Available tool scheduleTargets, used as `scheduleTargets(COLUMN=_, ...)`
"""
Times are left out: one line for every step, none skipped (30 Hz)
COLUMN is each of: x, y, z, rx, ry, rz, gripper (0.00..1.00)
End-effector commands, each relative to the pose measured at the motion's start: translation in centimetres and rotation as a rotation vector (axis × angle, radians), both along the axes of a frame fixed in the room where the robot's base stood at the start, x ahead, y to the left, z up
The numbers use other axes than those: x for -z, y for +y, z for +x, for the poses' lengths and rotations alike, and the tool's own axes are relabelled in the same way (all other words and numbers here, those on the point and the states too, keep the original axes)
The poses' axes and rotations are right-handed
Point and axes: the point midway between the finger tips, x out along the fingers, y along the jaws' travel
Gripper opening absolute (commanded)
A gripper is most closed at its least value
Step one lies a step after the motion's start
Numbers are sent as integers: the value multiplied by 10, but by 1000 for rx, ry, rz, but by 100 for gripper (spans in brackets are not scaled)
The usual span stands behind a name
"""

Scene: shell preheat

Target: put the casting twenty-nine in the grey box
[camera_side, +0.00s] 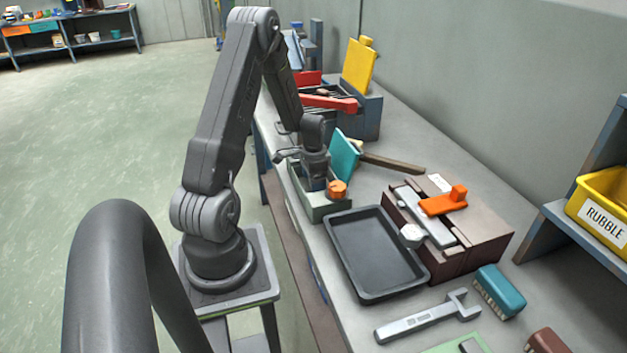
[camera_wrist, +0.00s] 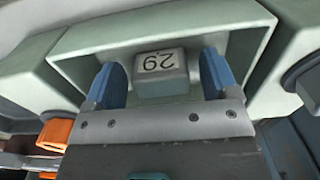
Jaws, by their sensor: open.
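The casting (camera_wrist: 160,72) is a small grey block with an upside-down "29" on its top face. In the wrist view it sits inside the pale grey-green box (camera_wrist: 95,42), near the box's far wall. My gripper (camera_wrist: 160,78) is open, with one blue finger on each side of the casting. I see a gap by each finger; whether either touches it I cannot tell. In the side view my gripper (camera_side: 314,183) reaches down into the grey-green box (camera_side: 328,211) on the bench. The casting is hidden there.
An orange knob (camera_side: 338,188) is at the box's right side. A black tray (camera_side: 375,250) lies in front, and a brown block with an orange handle (camera_side: 444,202) is to the right. A teal plate (camera_side: 345,155) and wooden handle (camera_side: 392,163) are close behind my gripper.

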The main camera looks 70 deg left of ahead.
Motion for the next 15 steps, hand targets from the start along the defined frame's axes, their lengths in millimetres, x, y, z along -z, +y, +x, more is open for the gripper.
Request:
scheduleTargets(x=-2, y=0, z=0, rx=0, ry=-1, rz=1, gripper=80)
scheduleTargets(x=-5, y=0, z=0, rx=0, ry=-1, rz=2, gripper=80)
scheduleTargets(x=-9, y=0, z=0, rx=0, ry=-2, rz=3, gripper=80)
scheduleTargets(x=-13, y=1, z=1, rx=0, ry=-2, rz=3, gripper=80)
scheduleTargets(x=-17, y=1, z=1, rx=0, ry=-3, rz=3, gripper=80)
scheduleTargets(x=-24, y=1, z=1, rx=0, ry=-4, rz=4, gripper=80)
scheduleTargets(x=-30, y=1, z=1, rx=0, ry=-3, rz=4, gripper=80)
scheduleTargets(x=-36, y=1, z=1, rx=0, ry=-4, rz=5, gripper=80)
scheduleTargets(x=-45, y=1, z=1, rx=0, ry=-4, rz=5, gripper=80)
scheduleTargets(x=-52, y=1, z=1, rx=0, ry=-4, rz=5, gripper=80)
scheduleTargets(x=-58, y=1, z=1, rx=0, ry=-4, rz=5, gripper=80)
scheduleTargets(x=-67, y=0, z=1, rx=0, ry=-4, rz=5, gripper=80)
scheduleTargets(x=-73, y=1, z=1, rx=0, ry=-5, rz=5, gripper=80)
scheduleTargets(x=-80, y=1, z=1, rx=0, ry=-4, rz=5, gripper=80)
scheduleTargets(x=-87, y=1, z=1, rx=0, ry=-4, rz=4, gripper=80)
